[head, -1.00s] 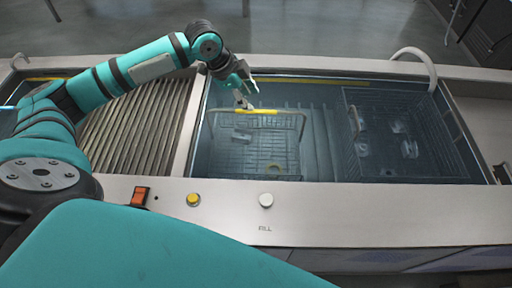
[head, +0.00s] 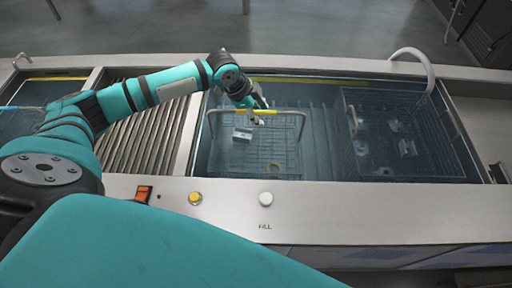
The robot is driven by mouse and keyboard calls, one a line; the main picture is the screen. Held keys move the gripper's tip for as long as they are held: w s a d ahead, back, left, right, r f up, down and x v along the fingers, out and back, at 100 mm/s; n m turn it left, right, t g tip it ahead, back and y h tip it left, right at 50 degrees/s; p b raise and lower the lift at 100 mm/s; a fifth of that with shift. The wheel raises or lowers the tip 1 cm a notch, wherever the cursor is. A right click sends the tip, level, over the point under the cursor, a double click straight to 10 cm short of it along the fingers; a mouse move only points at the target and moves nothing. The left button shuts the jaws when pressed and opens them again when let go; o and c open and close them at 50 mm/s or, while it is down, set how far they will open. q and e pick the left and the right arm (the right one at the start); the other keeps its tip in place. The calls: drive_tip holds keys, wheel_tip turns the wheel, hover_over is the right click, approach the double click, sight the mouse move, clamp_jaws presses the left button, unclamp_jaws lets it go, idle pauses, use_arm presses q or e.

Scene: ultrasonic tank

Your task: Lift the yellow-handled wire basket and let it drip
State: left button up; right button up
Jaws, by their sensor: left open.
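The yellow-handled wire basket (head: 254,158) sits in the left part of the water-filled tank. Its wire handle arches above it, with a yellow grip (head: 246,112) along the top bar. A pale metal block (head: 242,134) and a small yellow ring-like part (head: 274,168) lie in it. My left gripper (head: 261,112) is open at the yellow grip, its fingers pointing down and overlapping the grip in the picture. I cannot tell whether they straddle or touch it. My right gripper is out of view.
A darker wire basket (head: 375,135) with several parts stands in the tank's right half. A ribbed metal drainboard (head: 150,135) lies left of the tank. Buttons line the front panel (head: 330,212).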

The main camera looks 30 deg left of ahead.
use_arm(q)
drive_tip(key=shift+f, duration=0.25)
idle(0.4)
clamp_jaws()
idle(0.4)
